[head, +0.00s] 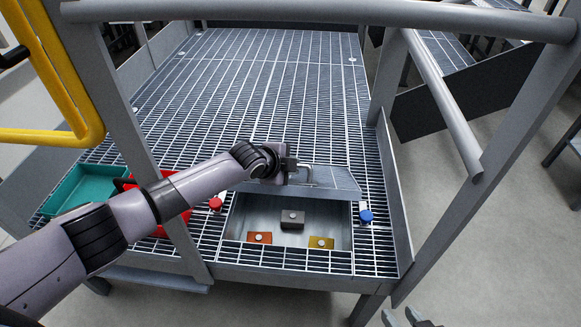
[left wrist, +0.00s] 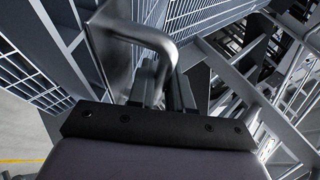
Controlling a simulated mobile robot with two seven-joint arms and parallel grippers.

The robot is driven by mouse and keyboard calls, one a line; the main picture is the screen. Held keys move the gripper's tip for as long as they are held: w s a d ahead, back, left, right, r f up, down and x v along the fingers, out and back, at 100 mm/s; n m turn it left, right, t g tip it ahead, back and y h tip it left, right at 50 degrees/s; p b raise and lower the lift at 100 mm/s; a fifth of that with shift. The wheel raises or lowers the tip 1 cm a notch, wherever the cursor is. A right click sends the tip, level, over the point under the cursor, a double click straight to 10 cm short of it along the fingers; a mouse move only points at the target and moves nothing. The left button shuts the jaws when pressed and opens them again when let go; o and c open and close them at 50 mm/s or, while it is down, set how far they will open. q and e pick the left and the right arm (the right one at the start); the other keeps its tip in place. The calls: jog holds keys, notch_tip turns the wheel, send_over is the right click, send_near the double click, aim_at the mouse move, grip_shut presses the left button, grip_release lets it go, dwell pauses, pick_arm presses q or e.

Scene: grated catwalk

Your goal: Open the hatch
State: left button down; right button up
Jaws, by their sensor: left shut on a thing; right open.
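My left gripper (head: 292,172) is shut on the lid's handle (head: 308,168), a bent metal bar. The handle also shows large in the left wrist view (left wrist: 140,32), with the jaws on it. My right gripper (head: 408,318) is open and empty at the bottom edge of the head view, outside the deck and only partly visible.
A dark grey block (head: 292,219), an orange block (head: 259,238) and a yellow block (head: 321,243) lie in the recess. A red knob (head: 215,204) and a blue knob (head: 366,216) flank it. Teal (head: 85,185) and red (head: 165,222) bins stand left. Grey railings (head: 320,12) frame the deck.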

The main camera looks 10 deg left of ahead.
pick_arm(q)
jog(key=shift+a, duration=0.1)
jog(key=c, duration=1.1)
grip_release()
jog(key=shift+r, duration=0.15)
jog(key=shift+s+a+r+p, duration=0.2)
jog(key=shift+s+r+p, duration=0.15)
jog(key=shift+r+p, duration=0.05)
jog(key=p+v, duration=0.1)
jog(key=v, duration=0.2)
jog(key=shift+s+a+r, duration=0.15)
jog(key=shift+s+r, duration=0.1)
jog(key=shift+p+v, duration=0.4)
jog(key=shift+v, duration=0.6)
jog(key=shift+f, duration=0.1)
